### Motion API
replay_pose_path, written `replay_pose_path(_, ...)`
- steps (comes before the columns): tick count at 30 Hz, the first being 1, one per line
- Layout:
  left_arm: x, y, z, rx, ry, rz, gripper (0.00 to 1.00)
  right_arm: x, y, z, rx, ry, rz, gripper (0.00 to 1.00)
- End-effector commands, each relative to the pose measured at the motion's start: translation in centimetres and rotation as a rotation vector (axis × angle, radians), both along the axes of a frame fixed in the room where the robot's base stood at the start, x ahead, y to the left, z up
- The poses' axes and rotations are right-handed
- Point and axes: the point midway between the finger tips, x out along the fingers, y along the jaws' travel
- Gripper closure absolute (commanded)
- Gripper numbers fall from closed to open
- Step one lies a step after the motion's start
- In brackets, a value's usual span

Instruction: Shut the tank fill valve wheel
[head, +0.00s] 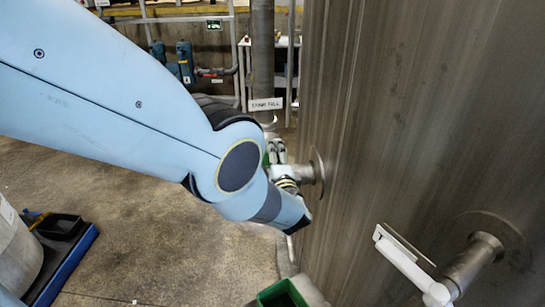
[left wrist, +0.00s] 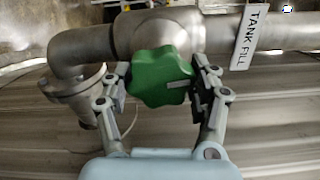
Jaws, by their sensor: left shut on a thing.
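The tank fill valve wheel (left wrist: 160,78) is a green lobed handwheel in the middle of the left wrist view. It sits on a grey metal valve body and pipe (left wrist: 155,35). A white tag reading "TANK FILL" (left wrist: 244,38) hangs on the pipe to the right of the wheel. My left gripper (left wrist: 160,88) has one finger on each side of the wheel and is shut on it. In the head view my left gripper (head: 279,155) is at the valve beside the tank wall, and my arm hides most of the wheel. My right gripper is not in view.
A large ribbed metal tank wall (head: 430,100) fills the right side. A white lever handle (head: 408,265) on a pipe sticks out from it at lower right. A green box-like object (head: 282,293) is at the bottom. Open concrete floor (head: 165,240) lies at left.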

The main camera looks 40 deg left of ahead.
Motion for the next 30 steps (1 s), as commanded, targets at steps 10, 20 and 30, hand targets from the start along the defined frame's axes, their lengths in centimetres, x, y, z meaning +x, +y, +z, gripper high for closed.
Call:
replay_pose_path(10,-0.21,-0.08,-0.36,0.071,0.113,0.0,0.72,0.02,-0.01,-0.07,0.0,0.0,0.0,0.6)
replay_pose_path(20,-0.22,-0.07,-0.37,0.084,0.131,0.0,0.72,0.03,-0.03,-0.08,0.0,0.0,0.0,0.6)
replay_pose_path(30,-0.17,-0.05,-0.3,0.084,0.129,0.0,0.21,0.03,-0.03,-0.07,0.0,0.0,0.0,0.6)
